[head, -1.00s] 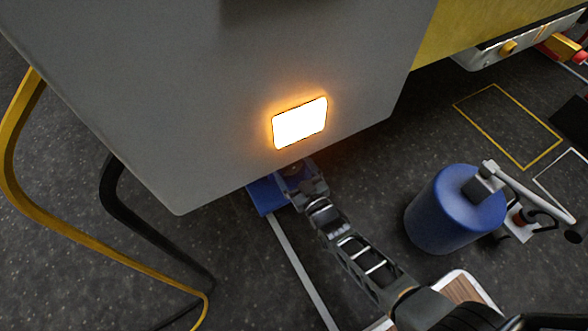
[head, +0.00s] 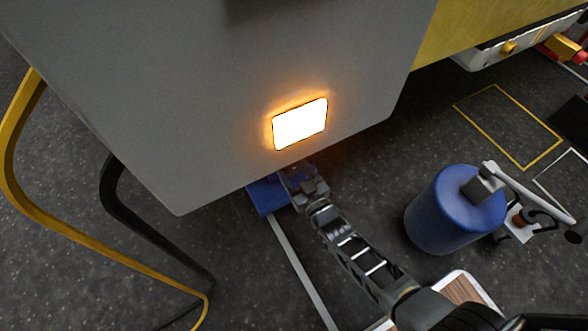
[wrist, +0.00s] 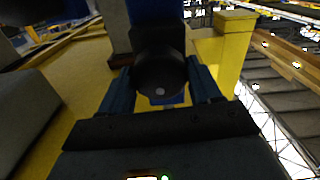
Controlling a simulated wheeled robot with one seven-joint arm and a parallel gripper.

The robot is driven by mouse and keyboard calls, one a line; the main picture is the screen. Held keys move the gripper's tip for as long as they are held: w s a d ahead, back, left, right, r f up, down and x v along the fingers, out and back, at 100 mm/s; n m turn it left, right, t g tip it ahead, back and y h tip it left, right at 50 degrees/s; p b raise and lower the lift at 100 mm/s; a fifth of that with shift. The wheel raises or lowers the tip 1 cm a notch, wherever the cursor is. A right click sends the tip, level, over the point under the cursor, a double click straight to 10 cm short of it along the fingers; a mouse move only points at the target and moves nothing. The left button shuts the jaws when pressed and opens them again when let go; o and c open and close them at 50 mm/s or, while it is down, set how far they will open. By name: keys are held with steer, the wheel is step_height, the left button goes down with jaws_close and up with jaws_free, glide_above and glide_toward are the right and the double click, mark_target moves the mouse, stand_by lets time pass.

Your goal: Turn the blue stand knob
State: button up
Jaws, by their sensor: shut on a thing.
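The blue stand (head: 266,196) shows in the head view on the floor under the lower edge of the grey box; its upper part is hidden behind the box. My gripper (head: 292,172) reaches in at the stand, and its fingertips are mostly hidden there. In the wrist view, a dark round knob (wrist: 160,73) sits between the two fingers of my gripper (wrist: 162,78), with a blue upright part of the stand (wrist: 155,12) behind it. The fingers are shut on the knob, one on each side.
A large grey box (head: 200,90) with a lit orange-white lamp (head: 300,124) overhangs the stand. Yellow and black hoses (head: 20,190) hang at the left. A blue cylinder (head: 450,212) stands on the floor to the right of my arm. Dark floor is open between the hoses and stand.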

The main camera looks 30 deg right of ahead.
steer(key=m, duration=1)
steer(key=shift+m, duration=0.3)
steer(key=m, duration=0.3)
steer(key=shift+m, duration=0.3)
steer(key=m, duration=0.3)
steer(key=shift+m, duration=0.3)
steer(key=m, duration=0.3)
steer(key=shift+m, duration=0.4)
steer(key=m, duration=0.3)
steer(key=shift+f+m, duration=0.1)
steer(key=shift+m, duration=2)
